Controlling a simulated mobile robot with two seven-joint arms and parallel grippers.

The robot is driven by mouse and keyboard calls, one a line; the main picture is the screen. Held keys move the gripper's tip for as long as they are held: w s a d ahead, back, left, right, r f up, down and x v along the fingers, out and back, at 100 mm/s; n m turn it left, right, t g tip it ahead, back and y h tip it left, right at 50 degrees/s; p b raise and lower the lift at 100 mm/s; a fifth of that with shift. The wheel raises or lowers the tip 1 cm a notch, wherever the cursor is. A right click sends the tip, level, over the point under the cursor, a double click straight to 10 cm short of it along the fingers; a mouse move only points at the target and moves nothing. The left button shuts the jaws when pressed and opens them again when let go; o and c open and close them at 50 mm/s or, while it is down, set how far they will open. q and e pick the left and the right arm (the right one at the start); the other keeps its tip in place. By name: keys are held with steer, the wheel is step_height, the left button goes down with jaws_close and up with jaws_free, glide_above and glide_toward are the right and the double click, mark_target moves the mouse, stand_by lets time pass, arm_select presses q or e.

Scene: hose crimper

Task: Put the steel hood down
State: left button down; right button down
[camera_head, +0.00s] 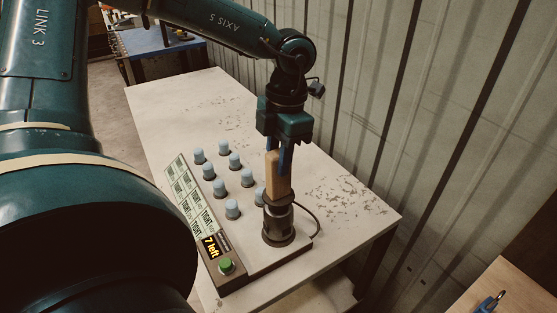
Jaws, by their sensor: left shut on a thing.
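My left gripper (279,157) points straight down and is shut on the tan wooden handle (278,188) of the steel hood (278,220). The arm and fingers hide part of the handle. My right gripper is not in view.
Several grey-blue capped pegs (220,187) stand on the board, one close beside the hood. A label strip, a "7 left" display (210,247) and a green button (226,265) line its left edge. The pale table (180,100) is clear behind; a ribbed wall (400,110) bounds the right.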

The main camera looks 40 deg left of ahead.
arm_select(q)
steer(key=shift+f, duration=0.75)
steer(key=shift+f+b, duration=0.25)
steer(key=shift+b, duration=0.1)
steer(key=c, duration=1.1)
jaws_free()
steer(key=shift+r, duration=0.1)
steer(key=shift+r+p, duration=0.35)
steer(key=shift+p, duration=0.15)
steer(key=r, duration=0.4)
steer(key=w+r, duration=0.1)
steer(key=r, duration=0.2)
steer(key=r+b, duration=0.1)
steer(key=r, duration=0.3)
steer(key=shift+w+d+r, duration=0.2)
steer(key=shift+r, duration=0.1)
steer(key=shift+f, duration=0.1)
